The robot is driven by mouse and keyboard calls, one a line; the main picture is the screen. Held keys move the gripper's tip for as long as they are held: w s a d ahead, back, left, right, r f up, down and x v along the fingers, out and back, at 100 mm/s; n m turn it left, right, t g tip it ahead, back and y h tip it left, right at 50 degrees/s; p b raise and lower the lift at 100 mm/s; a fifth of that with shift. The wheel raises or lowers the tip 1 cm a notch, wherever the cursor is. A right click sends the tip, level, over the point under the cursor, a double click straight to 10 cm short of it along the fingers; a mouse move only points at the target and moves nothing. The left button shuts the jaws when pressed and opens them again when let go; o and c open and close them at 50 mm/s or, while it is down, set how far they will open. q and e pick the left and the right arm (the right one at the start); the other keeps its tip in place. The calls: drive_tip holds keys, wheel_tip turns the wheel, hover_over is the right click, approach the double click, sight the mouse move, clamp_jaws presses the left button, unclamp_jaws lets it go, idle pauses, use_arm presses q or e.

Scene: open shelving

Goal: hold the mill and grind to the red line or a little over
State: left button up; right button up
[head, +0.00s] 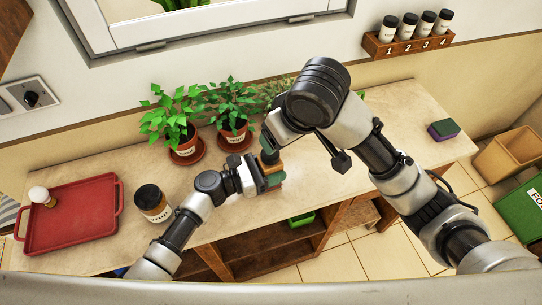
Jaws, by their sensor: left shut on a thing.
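My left gripper (264,178) is shut on the mill (271,166), a small brownish upright body over the worktop near its front edge. Much of the mill is covered by the grippers. My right gripper (274,138) is just above it, reaching down from the large black wrist at the right. Its fingers are mostly hidden, so I cannot tell whether it is shut or touches the mill's top. I cannot make out a red line or any ground contents.
A red tray (82,236) at the left holds a small white-capped jar (42,196). Potted plants (185,142) stand along the back, close behind the grippers. A sponge (443,129) lies at the right end. A numbered rack with several jars (408,42) hangs on the wall.

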use_arm(q)
drive_tip(key=o, duration=1.1)
drive_tip(key=shift+o, duration=0.2)
drive_tip(key=v, duration=0.7)
drive_tip(key=shift+s+a, duration=0.1)
drive_tip(key=shift+a, duration=0.15)
